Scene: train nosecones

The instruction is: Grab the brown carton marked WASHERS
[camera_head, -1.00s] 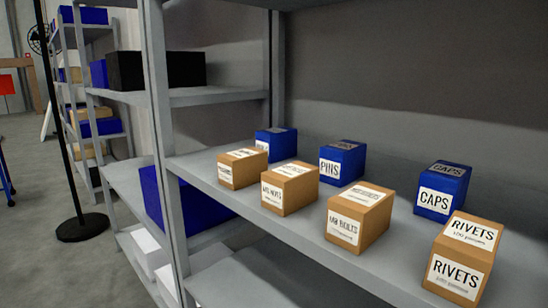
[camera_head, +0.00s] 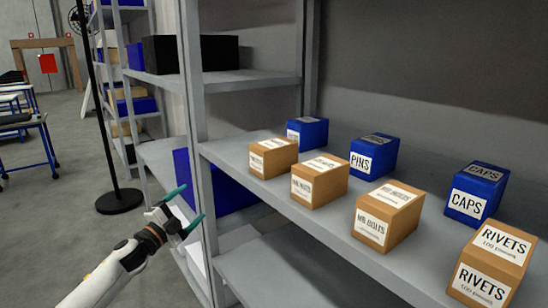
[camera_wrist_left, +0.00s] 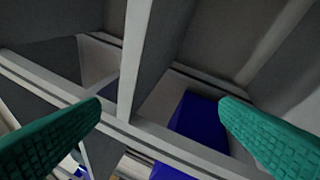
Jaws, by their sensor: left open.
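Several brown cartons stand in a front row on the grey shelf (camera_head: 235,150). The leftmost brown carton (camera_head: 273,157) has a white label too small to read for certain; the other brown ones read as nuts, bolts and rivets. My left gripper (camera_head: 190,205) is open and empty, left of the shelf's upright post, lower and to the left of the leftmost carton and well apart from it. In the left wrist view its two teal fingers (camera_wrist_left: 160,110) are spread, with no carton between them. My right gripper is not in view.
The brown M8 nuts carton (camera_head: 319,183), M8 bolts carton (camera_head: 388,216) and RIVETS carton (camera_head: 490,264) stand to the right. Blue boxes, including PINS (camera_head: 374,157) and CAPS (camera_head: 476,194), stand behind. The grey post (camera_head: 192,110) rises between the gripper and the cartons.

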